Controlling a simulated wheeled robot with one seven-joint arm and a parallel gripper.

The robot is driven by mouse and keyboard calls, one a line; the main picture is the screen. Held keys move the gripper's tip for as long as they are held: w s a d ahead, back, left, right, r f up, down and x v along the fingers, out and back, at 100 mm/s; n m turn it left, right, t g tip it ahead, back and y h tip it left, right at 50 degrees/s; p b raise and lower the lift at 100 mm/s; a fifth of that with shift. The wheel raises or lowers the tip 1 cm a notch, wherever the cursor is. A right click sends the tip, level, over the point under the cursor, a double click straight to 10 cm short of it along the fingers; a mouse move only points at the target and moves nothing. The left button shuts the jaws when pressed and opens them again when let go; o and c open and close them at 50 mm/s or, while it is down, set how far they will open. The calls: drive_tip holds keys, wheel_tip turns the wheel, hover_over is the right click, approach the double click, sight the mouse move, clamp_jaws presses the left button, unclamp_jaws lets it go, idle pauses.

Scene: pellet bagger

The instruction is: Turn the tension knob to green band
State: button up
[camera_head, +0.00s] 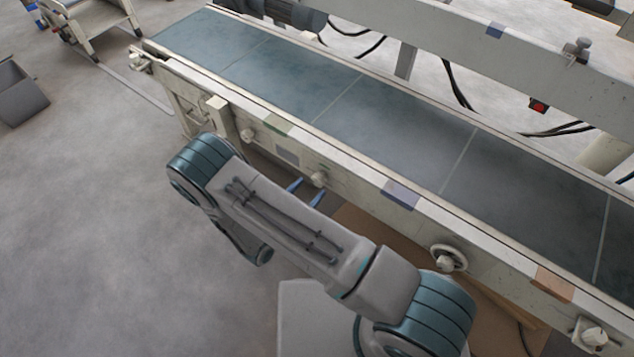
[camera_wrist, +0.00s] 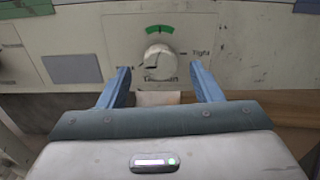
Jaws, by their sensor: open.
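The tension knob (camera_wrist: 159,62) is a round, pale knob on the conveyor's cream side panel. A green band (camera_wrist: 159,29) is marked on the panel above it, with worn lettering beside and below the knob. A small dark mark shows on the knob's left side, but I cannot tell for sure where its pointer is. My gripper (camera_wrist: 160,69) is open, with one blue finger on each side of the knob and clear gaps between. In the head view, the blue fingertips (camera_head: 306,190) are just in front of the knob (camera_head: 318,179), and my arm hides part of the panel below.
The conveyor belt (camera_head: 400,125) runs above the panel. Another small knob (camera_head: 247,134) is to the left, and a handwheel (camera_head: 448,258) and a corner knob (camera_head: 593,337) are to the right. A grey bin (camera_head: 22,95) stands far left; the floor between is clear.

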sight(316, 182)
drive_tip(key=shift+b+x, duration=0.35)
drive_tip(key=shift+x, duration=1.95)
drive_tip(key=c, duration=1)
